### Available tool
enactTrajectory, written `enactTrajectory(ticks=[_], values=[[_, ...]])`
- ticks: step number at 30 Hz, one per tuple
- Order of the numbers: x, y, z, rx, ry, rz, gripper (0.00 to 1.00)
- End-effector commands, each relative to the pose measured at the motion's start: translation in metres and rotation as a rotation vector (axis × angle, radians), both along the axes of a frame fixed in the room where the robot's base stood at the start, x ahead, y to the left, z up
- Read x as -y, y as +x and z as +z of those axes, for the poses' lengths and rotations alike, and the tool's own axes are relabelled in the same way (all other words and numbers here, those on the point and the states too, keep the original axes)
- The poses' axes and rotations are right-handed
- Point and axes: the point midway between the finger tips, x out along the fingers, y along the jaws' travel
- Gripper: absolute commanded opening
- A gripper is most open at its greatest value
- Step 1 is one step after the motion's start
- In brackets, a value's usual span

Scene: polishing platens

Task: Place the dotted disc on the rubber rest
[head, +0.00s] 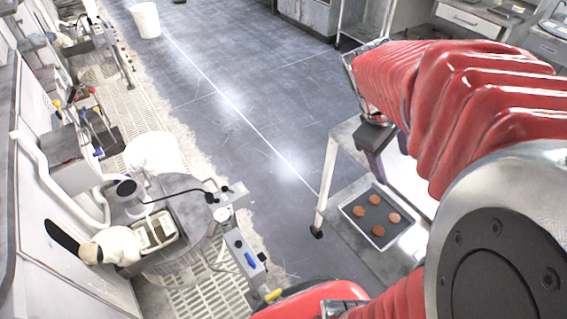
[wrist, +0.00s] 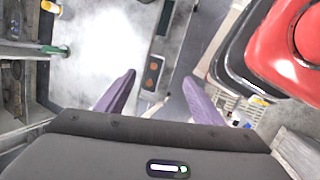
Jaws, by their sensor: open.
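Several small orange-brown discs (head: 394,217) lie apart in a shallow white-rimmed tray (head: 347,209) with a dark grey floor, right of centre in the head view. They are too small to tell whether any is dotted. The tray and discs (wrist: 152,72) also show small and distant between my fingers in the wrist view. My gripper (wrist: 158,76) has its two purple fingers spread wide, with nothing between them. In the head view my red arm hides much of the area at right. I cannot pick out the rubber rest with certainty.
A pale-framed stand (head: 325,185) rises around the tray. At left are a round grey polishing machine (head: 205,222), a square container (head: 156,232) and a control post (head: 243,250). A white bucket (head: 146,20) stands far back. The grey floor (head: 240,110) between is clear.

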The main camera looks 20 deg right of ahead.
Motion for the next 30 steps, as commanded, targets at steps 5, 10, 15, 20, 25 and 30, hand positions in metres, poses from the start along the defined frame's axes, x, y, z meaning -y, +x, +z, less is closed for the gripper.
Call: enactTrajectory(ticks=[5, 10, 15, 20, 25, 30], values=[[-0.061, 0.015, 0.010, 0.186, 0.051, -0.034, 0.62], [-0.117, 0.021, 0.017, 0.349, 0.135, -0.076, 0.62], [-0.172, 0.021, 0.024, 0.495, 0.245, -0.123, 0.62], [-0.218, 0.015, 0.031, 0.604, 0.366, -0.171, 0.62], [-0.245, 0.010, 0.035, 0.659, 0.450, -0.205, 0.62], [-0.249, 0.009, 0.035, 0.667, 0.464, -0.215, 0.62]])
